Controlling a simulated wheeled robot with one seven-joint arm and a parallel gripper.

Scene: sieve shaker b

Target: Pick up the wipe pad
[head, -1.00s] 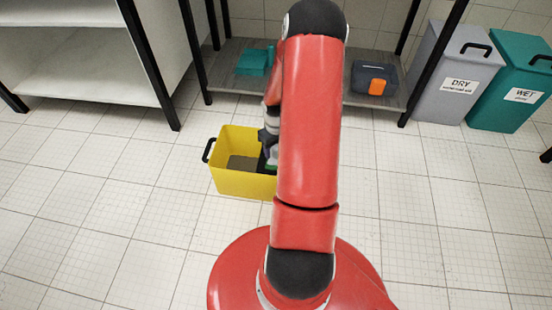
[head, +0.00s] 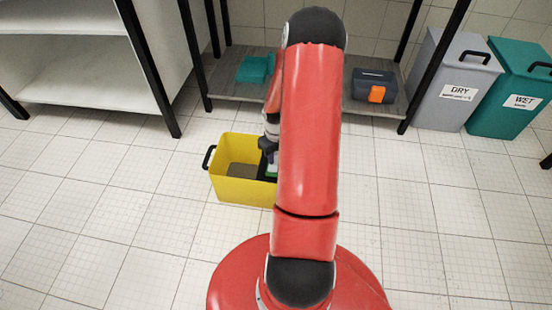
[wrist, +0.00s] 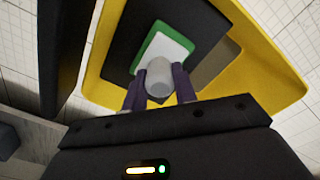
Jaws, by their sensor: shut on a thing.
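The wipe pad (wrist: 178,44) shows in the wrist view as a white square with a green border and a pale grey rounded knob. It is over a dark panel or insert in the yellow bin (head: 238,190). My gripper (wrist: 160,82) has its dark purple fingers on either side of the knob and is shut on it. In the head view my arm hides most of the gripper and pad; only a sliver of green and white shows at the bin's right side. I cannot tell whether the pad touches what is below it.
Behind is a low shelf (head: 310,98) with a teal item (head: 255,69) and a dark box with an orange latch (head: 375,86). Grey DRY (head: 455,75) and teal WET (head: 515,85) bins stand right. Floor is clear at left.

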